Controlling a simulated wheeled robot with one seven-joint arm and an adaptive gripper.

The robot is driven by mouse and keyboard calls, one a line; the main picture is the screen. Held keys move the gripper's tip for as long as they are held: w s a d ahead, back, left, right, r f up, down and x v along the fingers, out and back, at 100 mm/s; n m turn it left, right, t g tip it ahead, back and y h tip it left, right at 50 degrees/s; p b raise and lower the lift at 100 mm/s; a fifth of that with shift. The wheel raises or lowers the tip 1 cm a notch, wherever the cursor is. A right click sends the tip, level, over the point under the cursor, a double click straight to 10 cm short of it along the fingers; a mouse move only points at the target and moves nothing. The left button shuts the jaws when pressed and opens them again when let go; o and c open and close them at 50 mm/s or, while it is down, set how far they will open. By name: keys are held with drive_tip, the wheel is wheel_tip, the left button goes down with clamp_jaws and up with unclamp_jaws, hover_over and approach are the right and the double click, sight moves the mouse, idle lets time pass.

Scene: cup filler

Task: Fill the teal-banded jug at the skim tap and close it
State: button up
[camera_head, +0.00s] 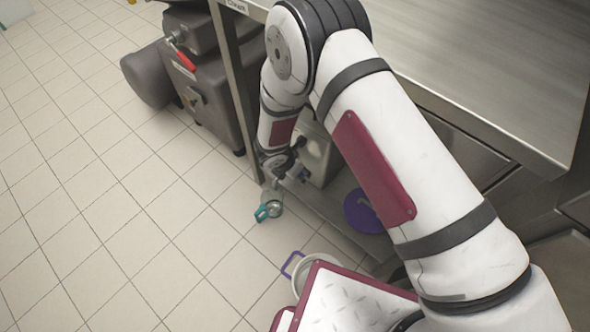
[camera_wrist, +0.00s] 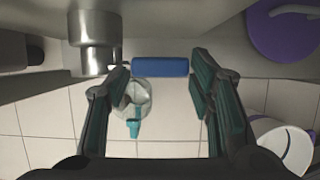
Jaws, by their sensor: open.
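The teal-banded jug (camera_head: 269,207) stands low beside the counter's frame, its teal handle turned toward the floor side. It also shows in the wrist view (camera_wrist: 134,112), pale, with its teal handle pointing down the picture, partly behind the left finger. A steel spout-like cylinder (camera_wrist: 95,45) hangs at upper left in the wrist view, near the jug. A blue bar (camera_wrist: 160,67) lies beyond my fingertips, beside the spout; I cannot read a tap label. My gripper (camera_wrist: 161,78) is open with nothing between its fingers. In the head view my gripper (camera_head: 287,168) is above the jug, partly hidden.
A white container with a purple handle (camera_head: 291,264) stands at lower right of the jug. A purple disc (camera_head: 365,213) lies under the steel counter (camera_head: 500,60). A grey machine with a red lever (camera_head: 184,60) is at upper left. The tiled floor at left is clear.

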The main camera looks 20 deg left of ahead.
drive_tip(key=shift+c, duration=0.6)
drive_tip(key=c, duration=0.7)
